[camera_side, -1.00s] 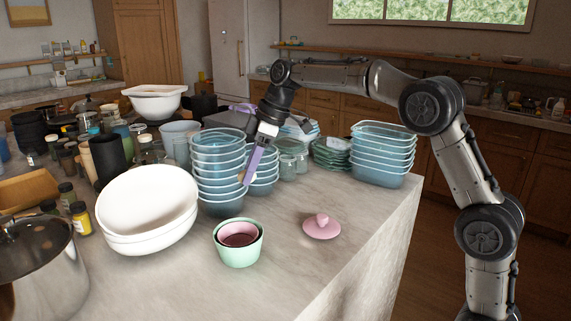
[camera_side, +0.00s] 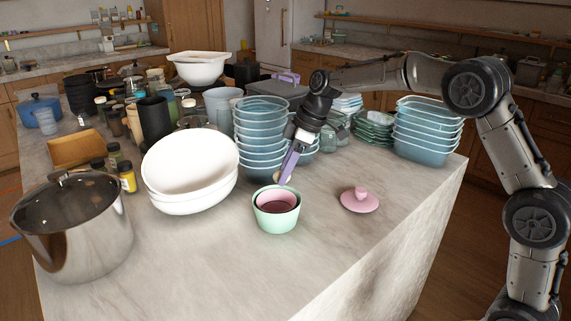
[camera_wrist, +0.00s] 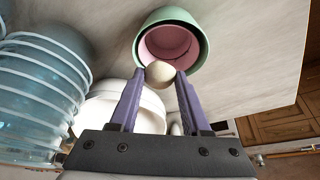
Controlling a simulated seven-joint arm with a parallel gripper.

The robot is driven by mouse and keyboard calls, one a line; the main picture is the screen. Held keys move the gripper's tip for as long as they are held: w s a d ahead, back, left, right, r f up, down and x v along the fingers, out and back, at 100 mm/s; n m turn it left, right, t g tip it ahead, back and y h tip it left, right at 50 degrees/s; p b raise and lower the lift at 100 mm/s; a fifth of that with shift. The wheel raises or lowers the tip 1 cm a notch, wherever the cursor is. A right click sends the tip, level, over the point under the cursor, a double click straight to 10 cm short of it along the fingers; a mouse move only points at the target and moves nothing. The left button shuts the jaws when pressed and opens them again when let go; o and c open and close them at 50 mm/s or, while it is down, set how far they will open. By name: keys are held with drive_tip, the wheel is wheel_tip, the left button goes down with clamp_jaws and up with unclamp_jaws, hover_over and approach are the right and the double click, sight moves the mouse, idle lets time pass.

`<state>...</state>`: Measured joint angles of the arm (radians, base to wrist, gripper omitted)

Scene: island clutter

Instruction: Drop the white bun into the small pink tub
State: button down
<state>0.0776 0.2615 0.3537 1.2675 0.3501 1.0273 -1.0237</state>
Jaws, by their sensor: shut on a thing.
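My gripper (camera_side: 287,170) has purple fingers, and in the wrist view my gripper (camera_wrist: 160,82) is shut on the small round white bun (camera_wrist: 160,72). In the side view the bun is mostly hidden at the fingertips. The small pink tub (camera_side: 277,201) sits nested inside a mint green bowl (camera_side: 276,219) on the counter. The pink tub (camera_wrist: 168,44) opens toward me in the wrist view, with the bun overlapping its near rim. In the side view the fingertips are above the back edge of the tub.
A pink lid (camera_side: 360,202) lies to the right on the marble counter (camera_side: 345,255). Stacked blue containers (camera_side: 262,135) stand close behind the gripper. Large white bowls (camera_side: 192,175) and a steel pot (camera_side: 72,230) are on the left. The front counter is clear.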

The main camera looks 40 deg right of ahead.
drive_tip(key=shift+c, duration=1.4)
unclamp_jaws()
drive_tip(key=v, duration=1.4)
drive_tip(key=shift+f, duration=0.15)
